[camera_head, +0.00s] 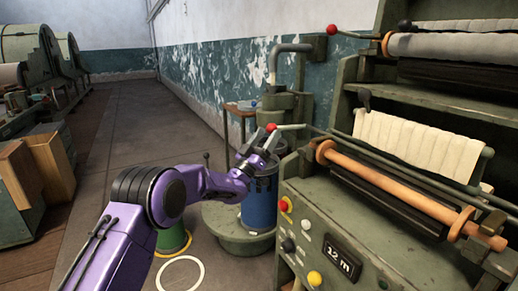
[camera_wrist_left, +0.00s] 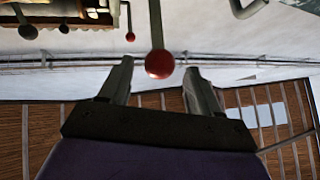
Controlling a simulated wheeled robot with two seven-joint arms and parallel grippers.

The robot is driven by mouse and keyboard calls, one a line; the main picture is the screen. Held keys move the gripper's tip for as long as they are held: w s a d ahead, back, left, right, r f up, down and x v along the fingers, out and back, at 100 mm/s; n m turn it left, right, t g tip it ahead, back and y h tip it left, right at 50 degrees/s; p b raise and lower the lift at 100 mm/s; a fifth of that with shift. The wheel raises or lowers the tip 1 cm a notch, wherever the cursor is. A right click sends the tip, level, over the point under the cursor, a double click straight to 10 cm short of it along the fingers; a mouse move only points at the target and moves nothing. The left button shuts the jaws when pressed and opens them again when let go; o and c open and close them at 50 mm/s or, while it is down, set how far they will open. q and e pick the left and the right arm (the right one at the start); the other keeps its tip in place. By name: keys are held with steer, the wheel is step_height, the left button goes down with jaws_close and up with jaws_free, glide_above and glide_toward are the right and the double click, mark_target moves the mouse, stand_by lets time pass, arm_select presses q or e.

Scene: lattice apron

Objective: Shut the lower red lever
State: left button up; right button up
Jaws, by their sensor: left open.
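The lower red lever (camera_head: 291,126) is a pale rod with a red ball at its left end, sticking out from the machine's left side in the head view. My left gripper (camera_head: 260,144) is open just below and beside that ball. In the left wrist view the lever's red ball (camera_wrist_left: 159,64) sits between the tips of my open left fingers (camera_wrist_left: 159,72), with its rod running up the picture. I cannot tell whether a finger touches it. The upper red lever (camera_head: 333,30) is higher on the machine. My right gripper is out of view.
The green machine (camera_head: 325,210) with rollers and cloth fills the right side. A blue drum (camera_head: 259,203) stands beneath my left gripper, and a green bucket (camera_head: 174,238) is on the floor. Wooden boxes (camera_head: 45,165) stand at the left. The aisle floor (camera_head: 125,125) is clear.

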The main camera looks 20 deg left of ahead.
arm_select(q)
steer(key=v, duration=0.7)
steer(key=shift+b, duration=0.45)
